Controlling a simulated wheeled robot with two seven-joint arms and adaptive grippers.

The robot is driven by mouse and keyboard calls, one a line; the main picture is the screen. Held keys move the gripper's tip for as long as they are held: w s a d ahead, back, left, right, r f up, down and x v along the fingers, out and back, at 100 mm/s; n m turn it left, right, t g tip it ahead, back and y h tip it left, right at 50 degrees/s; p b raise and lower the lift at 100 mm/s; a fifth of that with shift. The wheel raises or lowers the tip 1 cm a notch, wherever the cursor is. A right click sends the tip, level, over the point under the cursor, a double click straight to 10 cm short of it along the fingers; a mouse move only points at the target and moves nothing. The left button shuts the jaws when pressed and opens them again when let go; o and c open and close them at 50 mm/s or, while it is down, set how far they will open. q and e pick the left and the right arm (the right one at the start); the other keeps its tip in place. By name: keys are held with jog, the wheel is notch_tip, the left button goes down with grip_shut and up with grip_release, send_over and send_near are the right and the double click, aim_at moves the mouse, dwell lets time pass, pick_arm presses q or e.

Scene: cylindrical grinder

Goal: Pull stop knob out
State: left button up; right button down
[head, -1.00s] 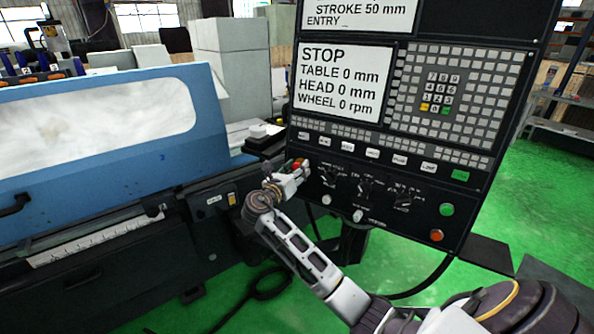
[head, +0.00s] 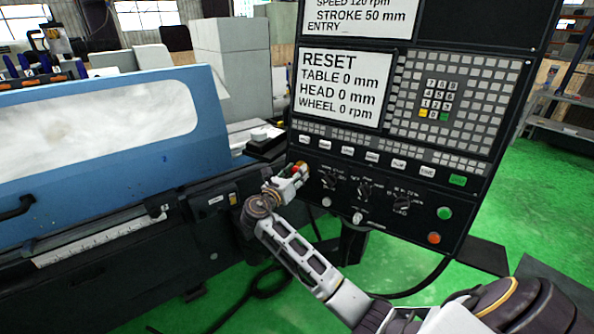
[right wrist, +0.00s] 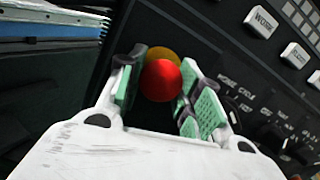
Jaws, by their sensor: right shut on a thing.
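The red stop knob (right wrist: 161,80) sits in front of a yellow base (right wrist: 164,56) on the black control panel. In the right wrist view it lies between the green-padded fingers of my right gripper (right wrist: 160,90), which is shut on it. In the head view my right gripper (head: 294,178) is at the panel's lower left edge, with a little of the red knob (head: 297,167) showing. The panel's screen (head: 342,86) reads RESET, with table, head and wheel at 0. My left gripper is out of view.
White labelled buttons (head: 372,156) and black rotary switches (head: 330,181) lie right of the knob. A green button (head: 444,213) and an orange-red button (head: 434,238) sit lower right. The blue grinder cover (head: 110,130) stands at left. Green floor (head: 545,215) is open at right.

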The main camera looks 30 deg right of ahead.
jog(key=shift+a+f, duration=0.1)
jog(key=shift+a, duration=0.05)
jog(key=c, duration=1.4)
grip_release()
jog(key=o, duration=0.5)
jog(key=shift+s+a, duration=0.1)
jog(key=shift+s, duration=0.05)
jog(key=shift+c, duration=0.2)
jog(key=v, duration=1.2)
